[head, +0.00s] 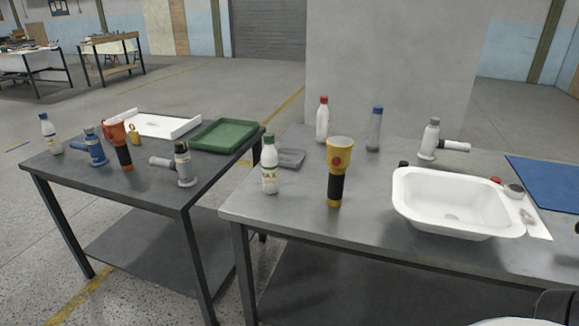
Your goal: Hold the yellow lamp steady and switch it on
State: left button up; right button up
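The yellow lamp (340,153) stands upright near the left front of the right-hand table. It looks like a torch with a wide yellow head, a black grip and a yellow base. A round red spot, perhaps its switch, faces me on the head. I cannot tell whether it is lit. Nothing touches it. Neither of my grippers can be made out in the head view.
Close left of the lamp stands a green-capped bottle (269,169). A grey pad (291,158), a red-capped bottle (322,121) and a blue-capped cylinder (374,130) are behind. A white basin (460,229) stands right. An orange lamp (116,134) is on the left table.

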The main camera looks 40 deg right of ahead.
aim_at(335, 161)
jog(key=z, duration=0.65)
jog(key=i, duration=0.95)
jog(key=z, duration=0.8)
